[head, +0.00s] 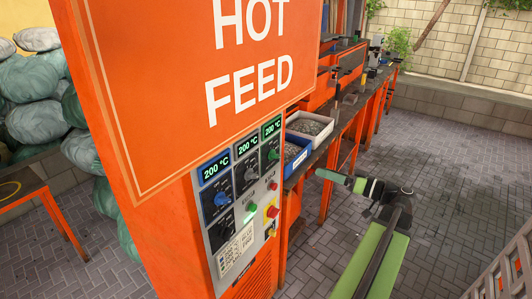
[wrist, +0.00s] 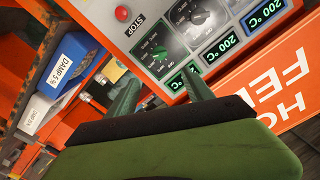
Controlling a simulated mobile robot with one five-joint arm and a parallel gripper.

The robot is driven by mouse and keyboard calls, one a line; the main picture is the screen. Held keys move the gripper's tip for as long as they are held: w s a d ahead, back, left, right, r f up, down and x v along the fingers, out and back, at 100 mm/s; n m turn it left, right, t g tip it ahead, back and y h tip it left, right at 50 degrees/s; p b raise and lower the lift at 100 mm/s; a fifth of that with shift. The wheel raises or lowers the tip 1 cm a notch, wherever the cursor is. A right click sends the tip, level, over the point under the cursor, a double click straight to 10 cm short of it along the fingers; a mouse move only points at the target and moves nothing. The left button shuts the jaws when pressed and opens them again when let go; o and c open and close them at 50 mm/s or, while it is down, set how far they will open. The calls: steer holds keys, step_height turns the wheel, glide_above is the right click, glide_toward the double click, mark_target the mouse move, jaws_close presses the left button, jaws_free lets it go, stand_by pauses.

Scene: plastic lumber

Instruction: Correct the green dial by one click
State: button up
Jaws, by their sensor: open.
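The control panel (head: 238,212) is on the orange machine in the head view. Its green dial (head: 272,154) is at the upper right, under a display reading 200 °C. In the wrist view, which is strongly rotated, the green dial (wrist: 158,53) is on a dark scale plate, with its small markings unreadable. My gripper (head: 325,175) is right of the panel, apart from it, in the head view. In the wrist view my gripper (wrist: 160,88) has its two fingers spread, with the green dial beyond the gap between them. Nothing is between the fingers.
A grey dial (head: 250,175) and a blue dial (head: 221,198) sit left of the green one. A red stop button (wrist: 122,13) is near it. A blue bin (head: 294,158) and a white bin (head: 308,128) stand on the bench right of the panel. Paved floor lies right.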

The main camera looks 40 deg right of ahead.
glide_toward(279, 156)
steer(key=x, duration=0.9)
steer(key=shift+a, duration=0.2)
steer(key=shift+c, duration=0.3)
jaws_close()
